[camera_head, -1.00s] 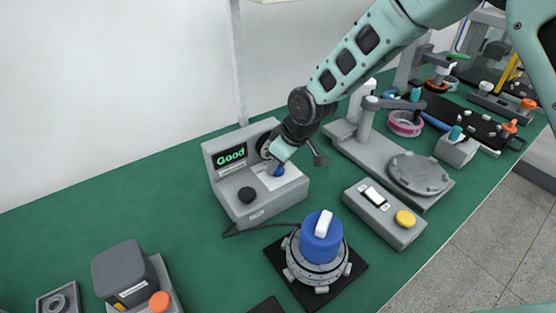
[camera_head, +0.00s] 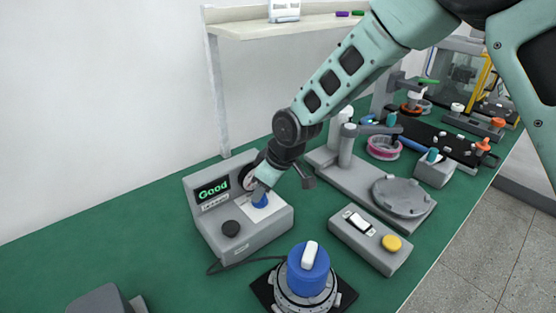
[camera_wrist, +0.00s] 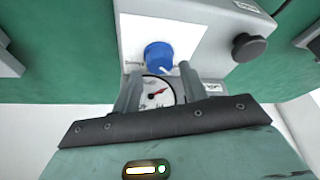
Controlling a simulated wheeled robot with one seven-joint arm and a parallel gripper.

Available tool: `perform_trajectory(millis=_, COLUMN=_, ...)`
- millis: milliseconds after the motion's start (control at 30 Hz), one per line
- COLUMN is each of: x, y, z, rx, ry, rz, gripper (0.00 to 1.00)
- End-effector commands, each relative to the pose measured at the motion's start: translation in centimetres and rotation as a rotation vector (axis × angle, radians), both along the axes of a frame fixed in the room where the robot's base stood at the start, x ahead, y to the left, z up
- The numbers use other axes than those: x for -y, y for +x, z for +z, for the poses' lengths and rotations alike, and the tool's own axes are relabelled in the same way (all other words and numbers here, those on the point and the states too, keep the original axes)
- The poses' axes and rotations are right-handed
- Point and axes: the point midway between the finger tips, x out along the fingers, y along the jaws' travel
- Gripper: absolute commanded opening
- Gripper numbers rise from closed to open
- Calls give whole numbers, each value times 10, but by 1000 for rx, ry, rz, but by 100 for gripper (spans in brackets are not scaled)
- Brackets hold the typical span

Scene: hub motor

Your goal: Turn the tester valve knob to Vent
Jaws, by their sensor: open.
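The tester (camera_head: 246,238) is a grey box on the green bench with a lit display (camera_head: 213,190) reading "Good". Its blue valve knob (camera_head: 259,198) stands on a white panel, and the wrist view shows the knob (camera_wrist: 158,54) with a pale mark at its lower right. The labels beside it are too small to read surely. My gripper (camera_head: 264,184) is just above the knob in the head view. In the wrist view my gripper (camera_wrist: 160,70) is open, its fingers either side of the knob's near edge; contact cannot be told. A round gauge (camera_wrist: 157,93) shows between the fingers.
A black knob (camera_head: 230,228) sits on the tester. In front stands a hub motor with a blue top (camera_head: 307,275). A switch box with a yellow button (camera_head: 391,243) and a grey stand with a round plate (camera_head: 403,196) are to the right. A shelf (camera_head: 290,27) hangs above.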

Motion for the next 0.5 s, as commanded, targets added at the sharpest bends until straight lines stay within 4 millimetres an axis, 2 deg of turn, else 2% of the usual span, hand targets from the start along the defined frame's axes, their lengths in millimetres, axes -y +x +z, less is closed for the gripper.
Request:
perform_trajectory(millis=300, x=26, y=-14, z=71, rx=5, ry=1, rz=-4, gripper=43)
perform_trajectory(millis=500, x=39, y=-24, z=109, rx=4, ry=-1, rz=-2, gripper=43)
